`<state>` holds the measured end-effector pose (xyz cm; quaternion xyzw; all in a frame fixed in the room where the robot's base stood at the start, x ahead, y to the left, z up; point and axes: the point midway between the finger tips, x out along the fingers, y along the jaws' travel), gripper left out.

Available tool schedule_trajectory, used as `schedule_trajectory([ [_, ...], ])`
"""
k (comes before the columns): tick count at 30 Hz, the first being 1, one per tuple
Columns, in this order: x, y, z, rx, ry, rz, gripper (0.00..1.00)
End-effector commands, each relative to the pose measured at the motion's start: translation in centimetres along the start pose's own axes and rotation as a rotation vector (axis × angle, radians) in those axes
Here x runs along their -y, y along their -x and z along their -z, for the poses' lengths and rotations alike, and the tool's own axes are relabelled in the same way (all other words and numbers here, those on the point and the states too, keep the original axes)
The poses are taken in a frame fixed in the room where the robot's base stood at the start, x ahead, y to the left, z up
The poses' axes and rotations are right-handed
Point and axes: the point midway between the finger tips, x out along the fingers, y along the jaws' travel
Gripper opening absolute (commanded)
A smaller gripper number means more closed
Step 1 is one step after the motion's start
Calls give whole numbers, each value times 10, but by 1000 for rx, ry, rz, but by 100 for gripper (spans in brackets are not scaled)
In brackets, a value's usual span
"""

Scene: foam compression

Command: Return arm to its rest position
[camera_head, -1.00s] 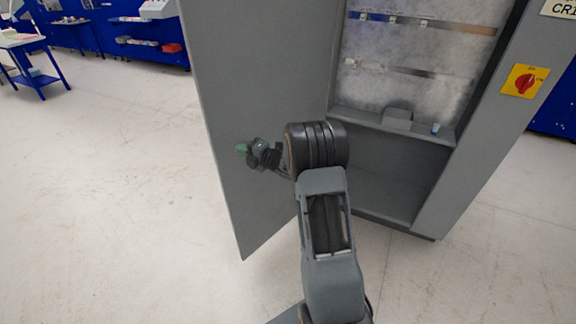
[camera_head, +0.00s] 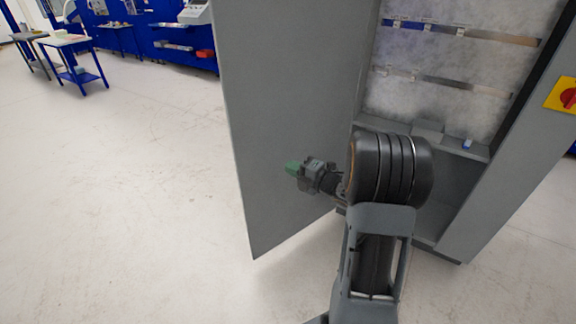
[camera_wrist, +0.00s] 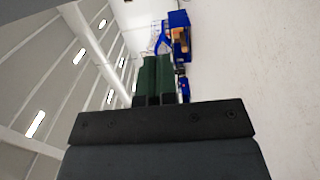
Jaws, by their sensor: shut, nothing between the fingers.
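My gripper (camera_head: 292,168), with green fingertips, is in the head view in front of the grey cabinet door (camera_head: 280,90), pointing left. In the wrist view my gripper's green fingers (camera_wrist: 157,75) lie close together, shut, with nothing held between them. My arm comes up from the bottom of the head view and bends at a thick black joint that hides part of the cabinet's lower front. Whether the gripper touches the door cannot be told.
The open cabinet (camera_head: 440,75) stands at the right, with rails, a ledge and a small blue-and-white item (camera_head: 468,143) on it. A red-and-yellow switch (camera_head: 566,97) is on its side. A blue table (camera_head: 75,62) is far left. The pale floor (camera_head: 120,200) at left is clear.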

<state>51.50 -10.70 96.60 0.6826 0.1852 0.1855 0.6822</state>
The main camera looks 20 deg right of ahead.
Motion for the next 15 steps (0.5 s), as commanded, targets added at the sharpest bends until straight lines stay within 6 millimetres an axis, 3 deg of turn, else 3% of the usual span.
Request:
schedule_trajectory([
  [8,5,7,-2,19,-47,28,0],
  [11,22,10,-18,122,-142,114,0],
  [15,62,33,-54,435,-391,280,0],
])
